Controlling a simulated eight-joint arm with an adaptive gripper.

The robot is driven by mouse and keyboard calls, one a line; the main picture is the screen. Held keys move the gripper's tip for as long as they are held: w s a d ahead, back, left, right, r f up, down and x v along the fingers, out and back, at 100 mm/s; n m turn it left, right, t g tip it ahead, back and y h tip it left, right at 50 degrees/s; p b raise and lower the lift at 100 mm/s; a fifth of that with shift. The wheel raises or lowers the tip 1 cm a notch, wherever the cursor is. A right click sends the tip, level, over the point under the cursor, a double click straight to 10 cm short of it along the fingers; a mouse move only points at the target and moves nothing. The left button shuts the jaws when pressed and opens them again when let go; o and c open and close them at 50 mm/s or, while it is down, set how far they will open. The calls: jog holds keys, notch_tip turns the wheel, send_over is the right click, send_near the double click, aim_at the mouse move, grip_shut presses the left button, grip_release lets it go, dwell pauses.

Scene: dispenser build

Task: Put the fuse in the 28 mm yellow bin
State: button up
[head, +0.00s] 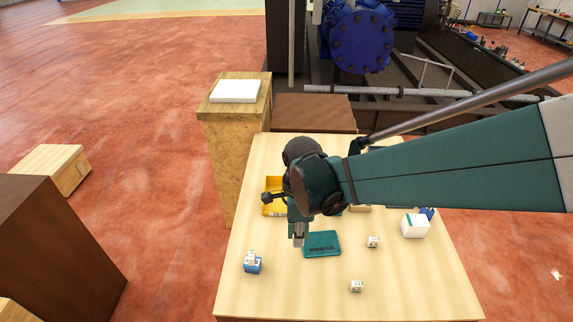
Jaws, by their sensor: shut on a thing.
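My gripper (299,241) points down over the wooden table, just left of the teal mat. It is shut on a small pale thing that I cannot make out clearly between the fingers. I cannot tell the fuse for certain in this view. A yellow bin (270,208) stands on the table behind and to the left of my gripper. My arm covers its right part, and I cannot read its size or see its inside.
The front of the table is mostly clear. A wooden pedestal (233,130) stands behind its left edge.

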jog(key=w+a+r+p, duration=0.1)
jog(key=w+a, duration=0.3)
jog(key=w, duration=1)
jog(key=p, duration=0.2)
send_over(283, 200)
jog(key=shift+f, duration=0.75)
jog(key=shift+f, duration=3.15)
jog(key=shift+f, duration=1.85)
jog(key=shift+f, duration=0.15)
